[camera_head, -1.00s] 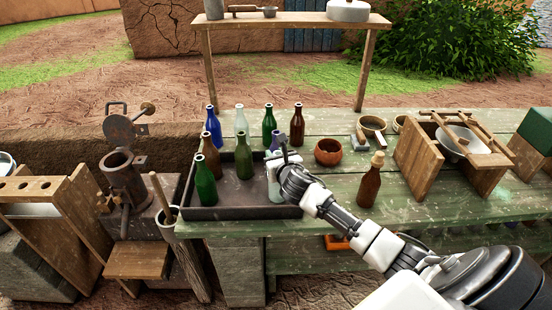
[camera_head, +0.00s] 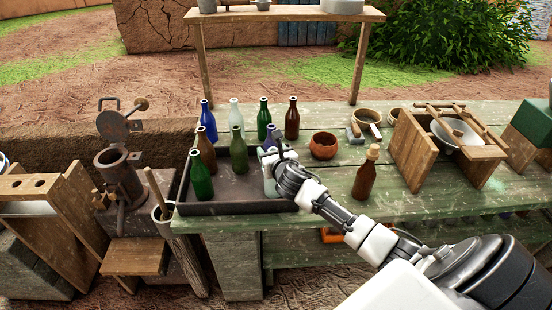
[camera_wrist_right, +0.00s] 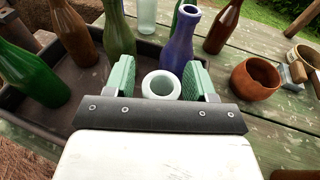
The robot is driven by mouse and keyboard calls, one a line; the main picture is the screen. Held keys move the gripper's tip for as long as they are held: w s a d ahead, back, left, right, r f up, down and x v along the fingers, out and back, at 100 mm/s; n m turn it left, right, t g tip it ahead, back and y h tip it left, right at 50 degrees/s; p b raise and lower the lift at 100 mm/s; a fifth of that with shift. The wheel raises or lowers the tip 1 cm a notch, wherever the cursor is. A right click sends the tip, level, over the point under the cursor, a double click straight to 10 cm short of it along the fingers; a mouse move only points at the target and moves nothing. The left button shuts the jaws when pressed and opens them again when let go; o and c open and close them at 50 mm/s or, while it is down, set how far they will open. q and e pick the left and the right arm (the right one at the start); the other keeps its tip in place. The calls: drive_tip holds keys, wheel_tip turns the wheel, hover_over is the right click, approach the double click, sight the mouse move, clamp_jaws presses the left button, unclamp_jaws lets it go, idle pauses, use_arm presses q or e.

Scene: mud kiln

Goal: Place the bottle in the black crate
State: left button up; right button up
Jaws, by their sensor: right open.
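The black crate (camera_head: 240,208) is a dark shallow tray on the left end of the green table. In the right wrist view, the pale bottle's mouth (camera_wrist_right: 161,84) lies between my open green-padded fingers (camera_wrist_right: 160,82). A violet-blue bottle (camera_wrist_right: 182,45) stands just beyond the right finger. My left gripper is not in view.
A corked brown bottle (camera_head: 366,174) stands on the table right of my arm. An orange bowl (camera_head: 323,146) and a wooden stand (camera_head: 412,150) are farther along. Several bottles stand close together behind the crate, including a brown one (camera_head: 292,118).

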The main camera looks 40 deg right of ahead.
drive_tip(key=v, duration=1.2)
drive_tip(key=shift+b, duration=0.3)
drive_tip(key=shift+f, duration=0.15)
drive_tip(key=s+a+f+m+g+y, duration=0.3)
drive_tip(key=a+f+m, duration=0.5)
drive_tip(key=f+m, duration=0.6)
drive_tip(key=s+f+m+g, duration=0.2)
drive_tip(key=s+f+m, duration=0.25)
drive_tip(key=f, duration=0.55)
drive_tip(key=s+f+m+g, duration=0.25)
drive_tip(key=s+f, duration=0.25)
drive_tip(key=f, duration=0.4)
drive_tip(key=s+a+f+m+g, duration=0.1)
drive_tip(key=s+f+m+g, duration=0.1)
drive_tip(key=s+f, duration=0.4)
drive_tip(key=s+a+f+m+g, duration=0.1)
drive_tip(key=s+f+m, duration=0.3)
drive_tip(key=s, duration=1)
drive_tip(key=s+a+f+m+g+y, duration=0.1)
drive_tip(key=s+f+m+g, duration=0.2)
drive_tip(key=s+f, duration=0.5)
drive_tip(key=shift+s+a+f+m, duration=0.2)
drive_tip(key=shift+s+f+m, duration=0.15)
drive_tip(key=shift+s, duration=0.7)
drive_tip(key=shift+g, duration=0.25)
